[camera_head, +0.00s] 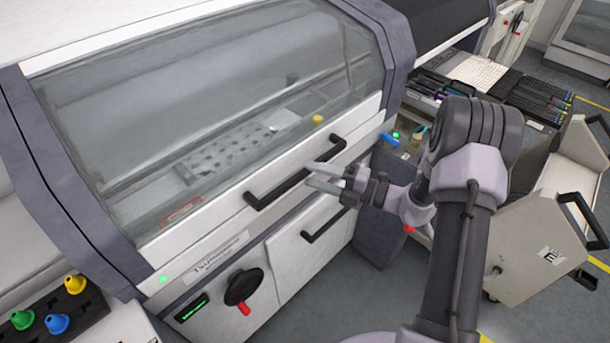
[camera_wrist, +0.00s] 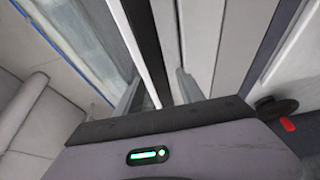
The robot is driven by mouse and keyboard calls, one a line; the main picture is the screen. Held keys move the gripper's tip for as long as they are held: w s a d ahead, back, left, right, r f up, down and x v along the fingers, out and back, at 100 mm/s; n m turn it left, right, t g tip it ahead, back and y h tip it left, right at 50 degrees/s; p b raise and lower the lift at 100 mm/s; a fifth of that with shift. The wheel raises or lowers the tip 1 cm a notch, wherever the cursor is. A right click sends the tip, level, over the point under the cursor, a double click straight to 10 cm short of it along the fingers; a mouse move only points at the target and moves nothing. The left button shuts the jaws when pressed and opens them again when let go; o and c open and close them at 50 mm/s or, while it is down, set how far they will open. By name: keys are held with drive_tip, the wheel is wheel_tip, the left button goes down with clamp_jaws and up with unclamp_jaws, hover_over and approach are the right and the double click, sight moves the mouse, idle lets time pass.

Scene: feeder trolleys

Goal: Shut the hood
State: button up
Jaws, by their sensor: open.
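The hood (camera_head: 215,85) is a large clear curved cover with a white lower frame and a black bar handle (camera_head: 280,187). It is down over the front of the white machine, its lower frame close to the front panel; I cannot tell whether a small gap remains. My gripper (camera_head: 314,175) is open and empty at the right part of the handle. In the wrist view the dark handle bar (camera_wrist: 148,40) runs between the two fingers of my gripper (camera_wrist: 160,92). I cannot tell whether either finger touches it.
Below the hood is a front panel with a second black handle (camera_head: 324,225) and a black knob with a red tip (camera_head: 242,288). Coloured cones (camera_head: 57,323) stand at the lower left. A grey open-sided trolley (camera_head: 535,250) and racks (camera_head: 540,100) are at the right.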

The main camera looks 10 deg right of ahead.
sight(308, 173)
drive_tip(key=shift+x, duration=1.55)
clamp_jaws()
